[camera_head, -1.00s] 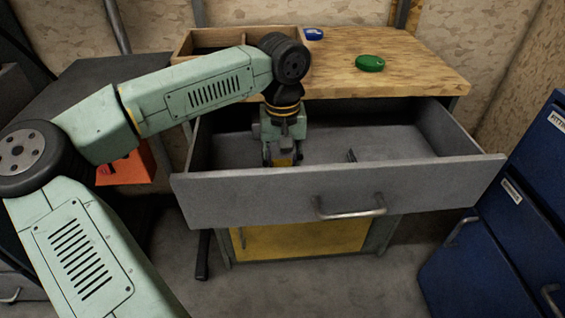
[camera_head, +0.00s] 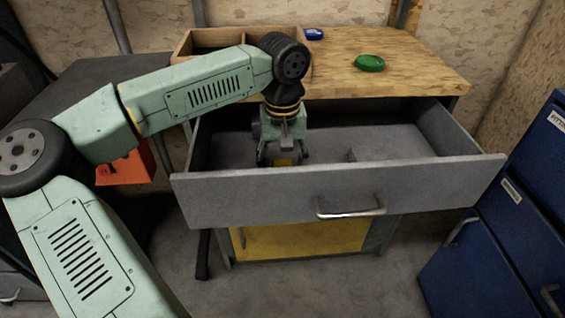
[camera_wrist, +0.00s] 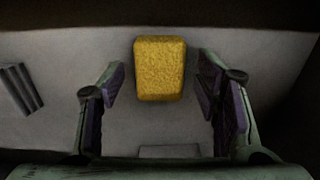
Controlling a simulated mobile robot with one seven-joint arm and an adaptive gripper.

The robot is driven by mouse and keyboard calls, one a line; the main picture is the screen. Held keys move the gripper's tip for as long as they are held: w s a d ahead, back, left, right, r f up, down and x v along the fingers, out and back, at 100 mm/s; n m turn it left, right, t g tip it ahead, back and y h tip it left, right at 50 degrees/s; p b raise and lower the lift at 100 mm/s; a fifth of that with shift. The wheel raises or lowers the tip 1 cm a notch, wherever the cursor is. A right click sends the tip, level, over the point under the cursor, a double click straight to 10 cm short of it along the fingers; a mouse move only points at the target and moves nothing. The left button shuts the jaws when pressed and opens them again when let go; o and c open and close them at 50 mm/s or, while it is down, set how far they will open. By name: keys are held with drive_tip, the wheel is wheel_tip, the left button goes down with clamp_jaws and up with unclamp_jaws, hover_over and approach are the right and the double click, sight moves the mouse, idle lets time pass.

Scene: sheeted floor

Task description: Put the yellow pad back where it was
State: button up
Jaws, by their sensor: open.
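The yellow pad (camera_wrist: 160,69) lies flat on the floor of the open grey drawer (camera_head: 335,192). A small part of the pad (camera_head: 283,162) shows in the head view below my gripper. My gripper (camera_wrist: 160,85) is open inside the drawer, with one finger on each side of the pad and a gap at both sides. In the head view my gripper (camera_head: 283,157) points down into the left part of the drawer, its tips partly hidden by the drawer front.
A small dark ridged piece (camera_wrist: 20,90) lies in the drawer. On the wooden top (camera_head: 420,75) are a green round item (camera_head: 369,63), a blue item (camera_head: 314,34) and a wooden tray (camera_head: 181,50). Blue cabinets (camera_head: 500,225) stand at the right.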

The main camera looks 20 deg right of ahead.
wheel_tip(320, 180, up, 12)
idle(0.4)
drive_tip(key=shift+d, duration=0.1)
